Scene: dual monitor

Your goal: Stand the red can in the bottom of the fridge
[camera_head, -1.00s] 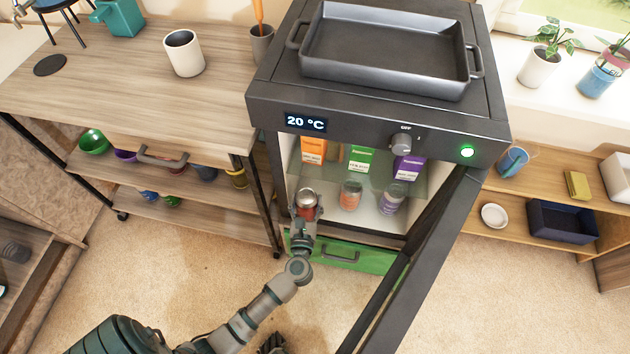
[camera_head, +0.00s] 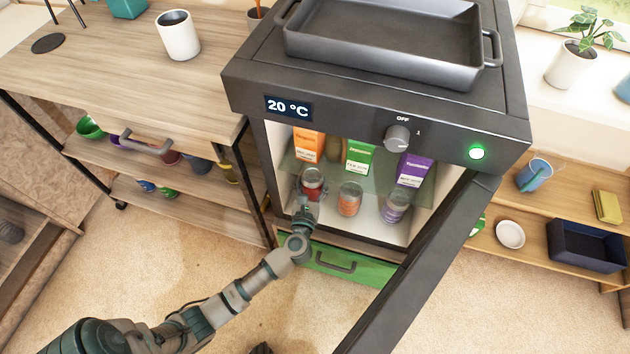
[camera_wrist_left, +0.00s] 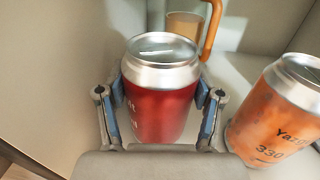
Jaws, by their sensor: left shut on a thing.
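The red can (camera_head: 312,182) is upright at the left of the lower part of the open fridge (camera_head: 262,190). My left gripper (camera_head: 305,205) reaches in through the front and is shut on it. In the left wrist view the red can (camera_wrist_left: 162,105) stands between the two fingers of the left gripper (camera_wrist_left: 160,112), with its silver top up. Its base is hidden, so I cannot tell whether it touches the fridge floor. My right gripper is not in view.
An orange can (camera_head: 349,198) and a purple can (camera_head: 395,206) stand to the right of the red can. Cartons, including a green carton (camera_head: 359,157), stand on the glass shelf above. An orange-handled glass (camera_wrist_left: 185,28) is behind. The open fridge door (camera_head: 415,270) is at the right.

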